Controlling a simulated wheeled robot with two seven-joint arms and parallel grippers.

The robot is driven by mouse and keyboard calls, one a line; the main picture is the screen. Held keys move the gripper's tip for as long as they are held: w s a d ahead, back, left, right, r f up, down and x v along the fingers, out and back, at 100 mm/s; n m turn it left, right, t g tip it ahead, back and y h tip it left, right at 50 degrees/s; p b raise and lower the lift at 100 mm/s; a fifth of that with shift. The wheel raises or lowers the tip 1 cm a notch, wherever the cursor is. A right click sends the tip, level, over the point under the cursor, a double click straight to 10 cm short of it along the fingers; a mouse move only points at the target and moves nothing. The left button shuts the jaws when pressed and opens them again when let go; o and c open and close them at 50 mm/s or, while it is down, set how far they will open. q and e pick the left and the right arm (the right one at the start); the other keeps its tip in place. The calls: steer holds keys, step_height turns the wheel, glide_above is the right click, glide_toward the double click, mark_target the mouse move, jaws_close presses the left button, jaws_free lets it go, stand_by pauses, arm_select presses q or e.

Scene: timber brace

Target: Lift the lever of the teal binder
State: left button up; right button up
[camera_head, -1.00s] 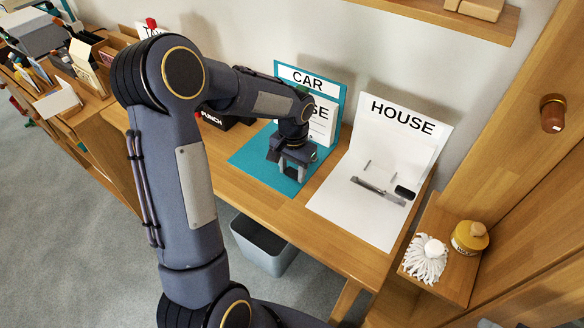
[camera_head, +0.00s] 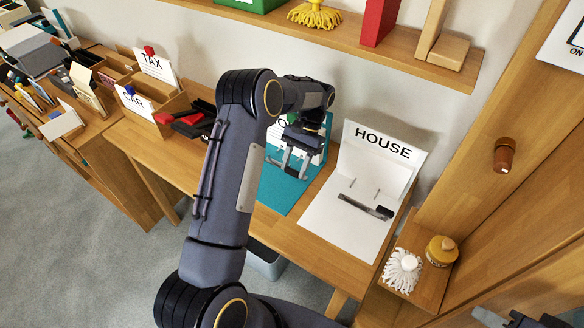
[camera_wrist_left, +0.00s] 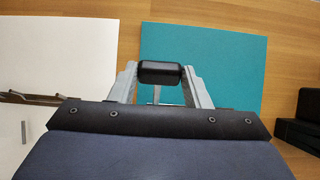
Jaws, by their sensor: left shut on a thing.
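The teal binder (camera_head: 281,194) lies open on the desk, its cover upright at the back and mostly hidden behind my arm. My left gripper (camera_head: 289,166) is over the binder. In the left wrist view the binder's teal page (camera_wrist_left: 228,58) fills the right half. There the gripper's fingers are shut on the lever's black handle (camera_wrist_left: 160,72), which lies crosswise between them. Part of a metal rod shows below the handle. The rest of the lever is hidden by the gripper.
A white HOUSE binder (camera_head: 335,228) stands open to the right, its own lever (camera_head: 366,207) lying low. A black and red hole punch (camera_head: 190,124) is on the left. A shelf (camera_head: 395,45) spans above.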

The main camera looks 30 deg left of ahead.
arm_select(q)
steer(key=shift+w+d+r, duration=0.1)
steer(key=shift+w+r, duration=0.1)
steer(key=shift+w, duration=0.85)
steer(key=o, duration=1.4)
steer(key=shift+w+f, duration=0.1)
steer(key=shift+w, duration=0.05)
steer(key=v, duration=0.7)
steer(key=shift+r, duration=0.45)
